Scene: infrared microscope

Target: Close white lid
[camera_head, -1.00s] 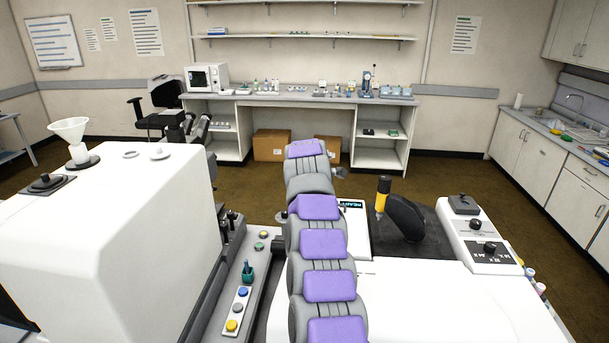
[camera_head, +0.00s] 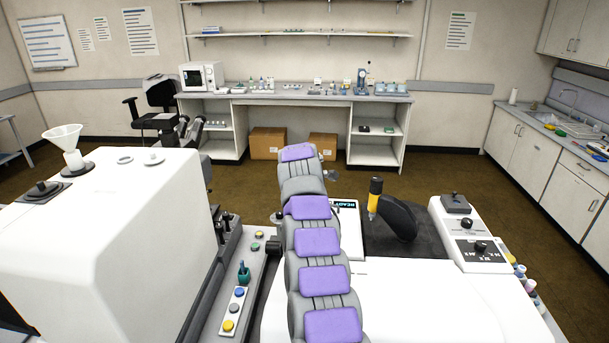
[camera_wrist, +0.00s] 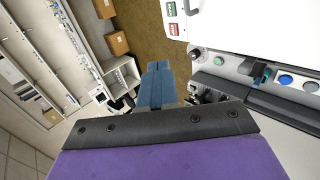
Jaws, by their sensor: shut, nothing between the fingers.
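The instrument has a large white housing (camera_head: 110,215) on the left and a flat white surface (camera_head: 430,300) on the right in the head view. I cannot tell which white part is the lid. My gripper (camera_wrist: 158,66) shows in the wrist view as two blue fingers lying together, shut and empty. They are in front of the instrument's edge and the knobs beside it, and no contact is visible. In the head view my arm reaches forward over the instrument and hides its own gripper and part of the strip behind it.
A button strip (camera_head: 235,308) and a small green holder (camera_head: 243,273) lie left of my arm. A yellow-and-black eyepiece-like part (camera_head: 374,198) and a joystick panel (camera_head: 481,250) stand to the right. A white funnel (camera_head: 65,140) tops the housing. Open floor lies beyond.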

